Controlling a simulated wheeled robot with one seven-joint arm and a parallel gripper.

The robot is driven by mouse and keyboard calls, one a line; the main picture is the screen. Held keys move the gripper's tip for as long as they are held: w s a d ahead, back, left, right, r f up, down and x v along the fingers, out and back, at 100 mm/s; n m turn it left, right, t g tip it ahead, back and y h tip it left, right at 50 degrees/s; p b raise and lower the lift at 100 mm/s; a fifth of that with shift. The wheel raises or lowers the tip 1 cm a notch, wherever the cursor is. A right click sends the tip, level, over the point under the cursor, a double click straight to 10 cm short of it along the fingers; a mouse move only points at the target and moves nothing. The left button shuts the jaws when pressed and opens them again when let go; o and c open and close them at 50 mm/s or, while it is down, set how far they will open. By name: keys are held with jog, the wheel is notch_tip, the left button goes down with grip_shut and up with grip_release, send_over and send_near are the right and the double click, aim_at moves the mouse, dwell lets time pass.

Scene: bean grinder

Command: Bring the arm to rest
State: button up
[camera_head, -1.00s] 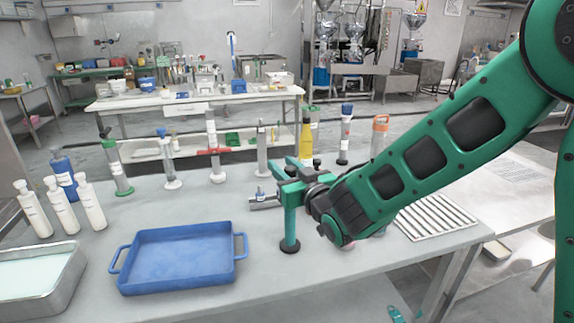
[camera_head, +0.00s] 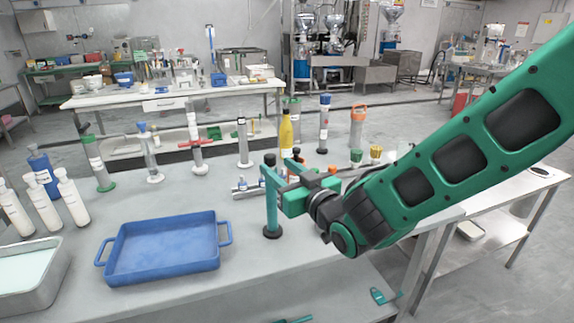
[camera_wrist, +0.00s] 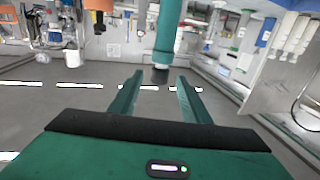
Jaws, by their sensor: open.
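My arm reaches in from the right in the head view. My gripper (camera_head: 284,184) is open, with its fingers directed left near a teal post. The teal post (camera_head: 272,208) stands upright on the grey table, with a black base and a dark top. In the wrist view the two fingers of my gripper (camera_wrist: 157,82) are spread apart with an empty gap. A teal cylinder with a dark end (camera_wrist: 168,30) shows beyond the fingertips. I cannot tell whether any finger touches the post.
A blue tray (camera_head: 163,249) lies on the table (camera_head: 200,202) at the front left. White bottles (camera_head: 72,200) and a metal pan (camera_head: 27,285) are at the far left. Several cylinders and a yellow bottle (camera_head: 285,135) stand behind my gripper.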

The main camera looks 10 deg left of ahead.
jog(key=shift+s+d, duration=0.45)
jog(key=shift+d, duration=0.15)
jog(key=shift+d, duration=0.1)
jog(key=d+f+m+g+h, duration=0.25)
jog(key=d+f+h, duration=0.2)
jog(key=d, duration=1.15)
jog(key=d+f+m+g+h, duration=0.2)
jog(key=d+f+m+h, duration=0.3)
jog(key=d, duration=1.1)
jog(key=s+d+m+g+h, duration=0.3)
jog(key=s+d+g, duration=0.3)
jog(key=s+d, duration=0.85)
jog(key=s+d+m+g+y, duration=0.1)
jog(key=s+m+g, duration=0.2)
jog(key=s, duration=1.4)
jog(key=shift+s+r+g+y, duration=0.15)
jog(key=shift+r+g+y, duration=0.1)
jog(key=shift+g+y, duration=0.1)
